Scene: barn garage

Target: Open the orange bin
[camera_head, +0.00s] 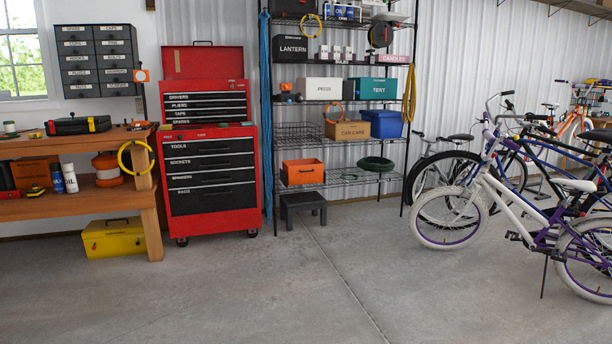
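An orange bin (303,172) sits on the lower wire shelf (345,180) of the black shelving unit in the head view, at its left end. Its front face is plain orange with a small dark mark near the upper middle. From this distance I cannot tell for certain whether its top is closed. Neither of my grippers is in view.
A red tool cabinet (212,180) stands left of the shelves, beside a wooden workbench (80,205). A dark step stool (303,210) stands on the floor below the bin. Bicycles (530,200) fill the right side. The concrete floor in front is clear.

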